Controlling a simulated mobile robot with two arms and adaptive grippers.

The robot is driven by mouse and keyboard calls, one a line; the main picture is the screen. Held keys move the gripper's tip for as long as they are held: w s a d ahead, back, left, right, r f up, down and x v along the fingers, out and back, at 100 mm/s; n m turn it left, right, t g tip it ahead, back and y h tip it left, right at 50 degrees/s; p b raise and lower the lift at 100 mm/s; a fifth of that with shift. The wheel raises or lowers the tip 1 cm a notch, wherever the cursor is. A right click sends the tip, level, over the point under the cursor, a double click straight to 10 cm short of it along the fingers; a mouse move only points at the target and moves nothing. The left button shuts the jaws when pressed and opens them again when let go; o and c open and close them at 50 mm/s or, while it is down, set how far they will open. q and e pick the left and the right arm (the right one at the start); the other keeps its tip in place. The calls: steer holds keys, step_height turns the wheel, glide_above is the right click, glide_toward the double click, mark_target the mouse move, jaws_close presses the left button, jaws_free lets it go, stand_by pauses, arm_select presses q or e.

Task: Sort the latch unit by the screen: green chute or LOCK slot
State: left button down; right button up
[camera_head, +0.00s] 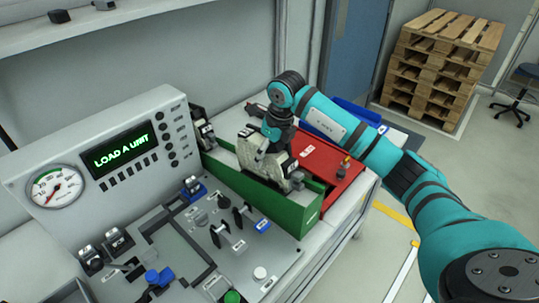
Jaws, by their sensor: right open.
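The screen (119,149) on the grey console reads "LOAD A UNIT" in green letters. The green chute (311,211) runs beside the test bench, with grey and black latch units (248,147) in or over it. Another unit (292,178) sits towards its near end. My right gripper (270,146) is open and points down over the chute, close to these units. Whether it touches one is unclear, as the fingertips are partly hidden. I cannot make out the LOCK slot for certain. My left gripper is not in view.
A red tray (345,179) lies right of the chute, with a blue bin (357,112) behind my right arm. The bench (235,262) carries levers, clamps and buttons. A dial gauge (55,186) is on the console. Wooden pallets (440,65) stand at the back right.

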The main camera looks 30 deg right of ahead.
steer(key=v, duration=1)
steer(key=shift+s+r, duration=0.15)
steer(key=shift+r, duration=0.2)
stand_by(0.7)
